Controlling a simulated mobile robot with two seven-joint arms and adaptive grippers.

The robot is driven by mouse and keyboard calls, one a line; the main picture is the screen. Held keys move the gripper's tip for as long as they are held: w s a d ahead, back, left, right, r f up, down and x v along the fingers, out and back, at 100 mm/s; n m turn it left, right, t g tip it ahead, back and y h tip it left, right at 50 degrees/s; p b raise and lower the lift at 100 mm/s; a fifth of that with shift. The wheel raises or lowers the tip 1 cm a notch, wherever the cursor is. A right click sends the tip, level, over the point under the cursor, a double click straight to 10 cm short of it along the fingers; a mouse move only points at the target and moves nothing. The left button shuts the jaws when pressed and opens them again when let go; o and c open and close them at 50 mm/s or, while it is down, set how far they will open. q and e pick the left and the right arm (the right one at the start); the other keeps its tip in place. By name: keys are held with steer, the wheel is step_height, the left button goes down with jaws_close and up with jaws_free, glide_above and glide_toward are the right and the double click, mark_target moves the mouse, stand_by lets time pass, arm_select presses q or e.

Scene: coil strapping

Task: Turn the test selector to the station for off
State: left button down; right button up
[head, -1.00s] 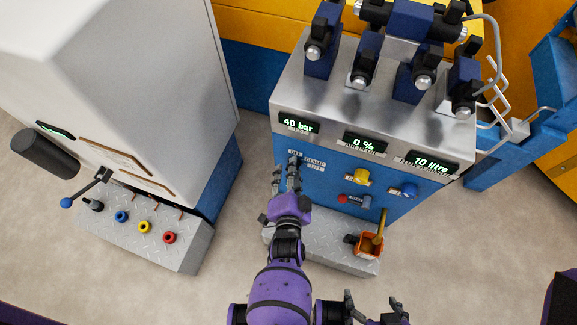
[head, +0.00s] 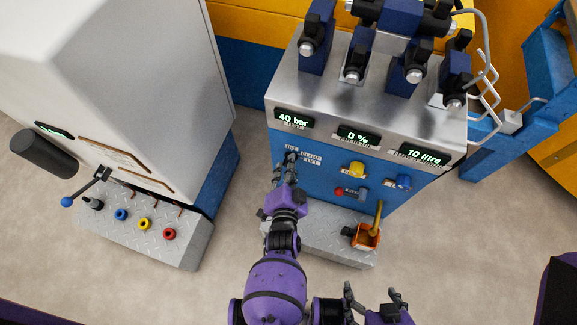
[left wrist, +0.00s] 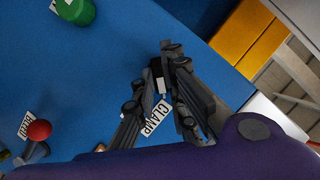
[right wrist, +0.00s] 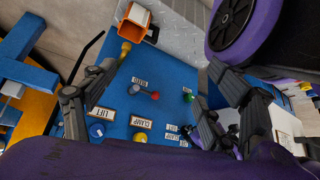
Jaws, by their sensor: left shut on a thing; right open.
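The test selector, a small dark knob (left wrist: 157,69), sits on the blue panel between the fingertips of my left gripper (left wrist: 168,62). A white mark shows just below it in the left wrist view. The gripper is shut on it, and its fingers hide part of it. A white CLAMP label (left wrist: 156,117) lies beside the fingers. In the head view my left gripper (head: 287,168) reaches the panel's upper left, by the labels OFF, CLAMP and LIFT (head: 307,157). My right gripper (head: 377,300) is open and empty, low in front of the machine.
Right of the selector are a yellow knob (head: 357,169), a blue knob (head: 403,181) and a red-ended lever (head: 341,191). Displays above read 40 bar, 0 % and 10 litre. An orange bin (head: 366,236) stands on the machine's step. A grey cabinet (head: 150,90) is to the left.

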arm_select(q)
steer(key=shift+w+a+r+n+g+h+p, duration=0.15)
steer(key=shift+n+g+h+p, duration=0.3)
steer(key=shift+n+h+p, duration=0.6)
steer(key=shift+s+a+f+n+g+h+p, duration=0.15)
steer(key=shift+n+g+h+p, duration=0.4)
steer(key=shift+n+p, duration=0.9)
arm_select(e)
steer(key=shift+w+d+r, duration=0.1)
steer(key=shift+w+r, duration=0.1)
steer(key=shift+r, duration=0.5)
steer(key=shift+w+a+r, duration=0.1)
steer(key=shift+w+r, duration=0.1)
steer(key=shift+r, duration=0.5)
steer(key=shift+w+d+r, duration=0.1)
steer(key=shift+w+r, duration=0.1)
steer(key=shift+r, duration=0.5)
arm_select(q)
steer(key=shift+w+r+n, duration=0.1)
steer(key=shift+n, duration=0.3)
steer(key=c, duration=1.8)
jaws_free()
arm_select(e)
steer(key=shift+s+d, duration=0.1)
steer(key=shift+s, duration=0.05)
